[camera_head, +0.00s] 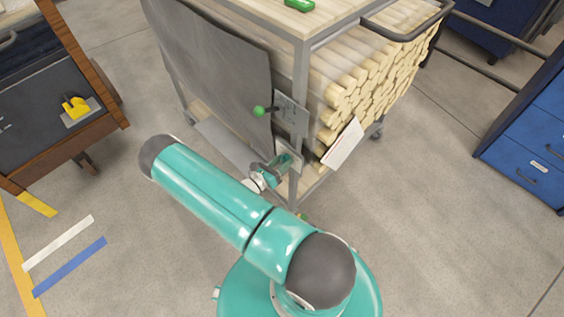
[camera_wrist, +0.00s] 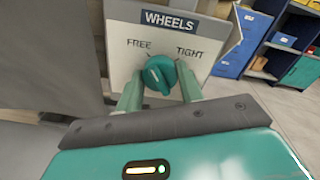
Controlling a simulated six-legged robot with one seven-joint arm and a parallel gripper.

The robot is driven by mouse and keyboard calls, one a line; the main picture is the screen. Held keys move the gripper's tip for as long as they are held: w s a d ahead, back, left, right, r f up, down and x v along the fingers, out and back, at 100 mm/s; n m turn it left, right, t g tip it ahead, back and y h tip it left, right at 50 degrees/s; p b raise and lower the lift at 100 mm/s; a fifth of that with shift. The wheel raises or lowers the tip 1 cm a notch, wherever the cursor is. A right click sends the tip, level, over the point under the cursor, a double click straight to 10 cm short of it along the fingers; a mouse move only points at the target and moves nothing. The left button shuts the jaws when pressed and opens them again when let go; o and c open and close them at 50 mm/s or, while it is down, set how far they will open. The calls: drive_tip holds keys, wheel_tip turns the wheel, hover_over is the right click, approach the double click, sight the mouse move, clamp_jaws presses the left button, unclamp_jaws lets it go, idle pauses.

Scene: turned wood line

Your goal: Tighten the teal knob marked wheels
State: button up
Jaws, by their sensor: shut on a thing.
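The teal knob (camera_wrist: 159,72) sits on a pale plate (camera_wrist: 120,62) with a dark WHEELS label, FREE at its left and TIGHT at its right. A small dark tick shows by the knob's top, under FREE; I cannot tell surely where the knob points. My gripper (camera_wrist: 161,82) has a finger on each side of the knob and is shut on it. In the head view my gripper (camera_head: 268,174) meets the plate (camera_head: 288,157) low on the cart's corner post; the knob is hidden there.
The cart (camera_head: 303,55) holds a stack of wooden rods (camera_head: 375,75). A green-knobbed lever (camera_head: 259,111) stands out above my gripper, beside a grey sheet (camera_head: 215,75). A white card (camera_head: 342,143) hangs at right. Blue drawers (camera_head: 530,140) stand farther right, with open floor between.

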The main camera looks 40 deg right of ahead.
drive_tip(key=shift+a+m, duration=0.1)
drive_tip(key=shift+m, duration=8)
drive_tip(key=o, duration=1)
drive_tip(key=a, duration=1.3)
drive_tip(key=shift+s+a, duration=0.25)
drive_tip(key=shift+a, duration=0.1)
